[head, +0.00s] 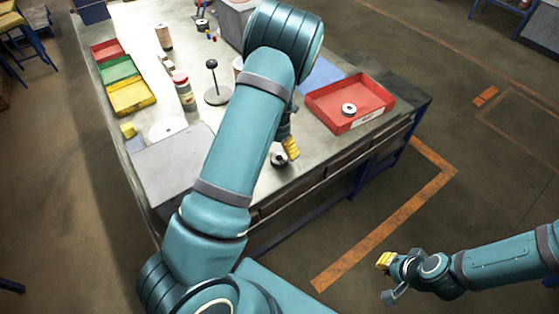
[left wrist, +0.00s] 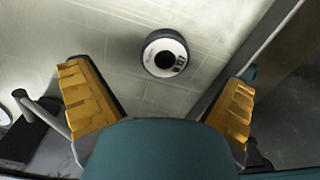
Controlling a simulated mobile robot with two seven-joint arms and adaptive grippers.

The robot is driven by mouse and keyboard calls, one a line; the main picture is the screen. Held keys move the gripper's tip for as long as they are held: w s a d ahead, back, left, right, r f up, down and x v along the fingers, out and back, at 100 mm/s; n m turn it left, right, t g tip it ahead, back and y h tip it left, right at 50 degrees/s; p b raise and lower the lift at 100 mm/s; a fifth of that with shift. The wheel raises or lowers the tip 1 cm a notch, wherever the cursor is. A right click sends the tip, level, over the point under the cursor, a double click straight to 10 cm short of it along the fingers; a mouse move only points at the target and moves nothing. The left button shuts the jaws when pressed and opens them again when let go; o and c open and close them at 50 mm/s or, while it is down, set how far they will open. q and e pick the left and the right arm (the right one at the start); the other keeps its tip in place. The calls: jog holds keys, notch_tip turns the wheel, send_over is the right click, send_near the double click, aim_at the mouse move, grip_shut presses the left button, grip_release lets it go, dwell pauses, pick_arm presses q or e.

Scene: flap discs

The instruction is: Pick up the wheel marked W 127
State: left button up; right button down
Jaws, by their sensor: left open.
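A dark wheel (head: 279,159) with a pale printed face lies on the bench near its front edge. The left wrist view shows this wheel (left wrist: 165,53) flat, with a dark centre hole and dark print too small to read surely. My left gripper (head: 288,146) is just above and beside it, partly hidden by my arm. In the left wrist view my left gripper (left wrist: 160,78) is open and empty, its yellow fingers wide apart, with the wheel ahead between them. Another wheel (head: 348,109) lies in a red tray (head: 378,92). My right gripper (head: 387,279) is open and empty, off the bench.
A black-knobbed post (head: 212,80) on a round base, a can (head: 184,93) and red, green and yellow bins (head: 122,77) stand on the bench (head: 233,120). A white disc (head: 168,128) lies at left. Bare bench surrounds the near wheel, close to the front edge.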

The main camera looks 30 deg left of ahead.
aim_at(279, 158)
pick_arm(q)
jog(key=f, duration=0.4)
jog(key=shift+s+d+f, duration=0.25)
jog(key=shift+s+f, duration=0.05)
jog(key=shift+s, duration=0.1)
jog(key=shift+f, duration=0.5)
jog(key=c, duration=1.4)
